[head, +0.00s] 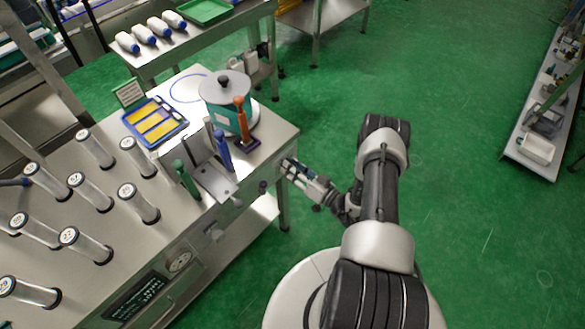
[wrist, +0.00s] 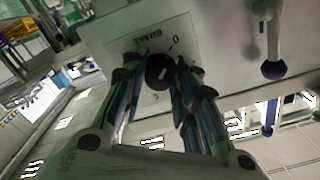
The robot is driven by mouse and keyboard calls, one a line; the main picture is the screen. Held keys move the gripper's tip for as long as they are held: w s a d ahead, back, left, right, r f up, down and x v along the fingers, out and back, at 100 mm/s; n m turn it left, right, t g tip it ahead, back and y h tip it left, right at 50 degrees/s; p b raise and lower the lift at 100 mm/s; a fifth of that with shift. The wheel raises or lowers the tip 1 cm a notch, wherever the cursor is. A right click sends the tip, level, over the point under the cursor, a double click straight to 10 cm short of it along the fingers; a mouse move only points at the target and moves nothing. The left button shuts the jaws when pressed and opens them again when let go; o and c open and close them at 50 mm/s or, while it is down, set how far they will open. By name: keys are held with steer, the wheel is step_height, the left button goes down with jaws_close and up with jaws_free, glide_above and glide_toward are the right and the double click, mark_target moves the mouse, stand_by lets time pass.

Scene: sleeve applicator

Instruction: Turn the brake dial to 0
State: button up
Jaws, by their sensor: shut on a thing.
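The brake dial (wrist: 159,70) is a small dark round knob on a pale plate (wrist: 118,33) with printed lettering, seen turned in the wrist view. A "0" is printed beyond the dial, up and to its right, and another mark lies below it. A short pale mark shows on the knob's face; I cannot tell exactly which figure it points at. My gripper (wrist: 161,74) has one finger on each side of the knob and is shut on it. In the head view my gripper (head: 287,167) is at the right end of the machine's front face, hiding the dial.
On the steel table (head: 282,132) stand a teal pot (head: 222,117), blue, green and orange handles, a blue tray (head: 180,132) and several clear tubes. Green floor is open to the right.

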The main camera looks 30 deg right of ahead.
stand_by(0.3)
steer(key=o, duration=1.1)
steer(key=v, duration=1.2)
steer(key=shift+r, duration=0.1)
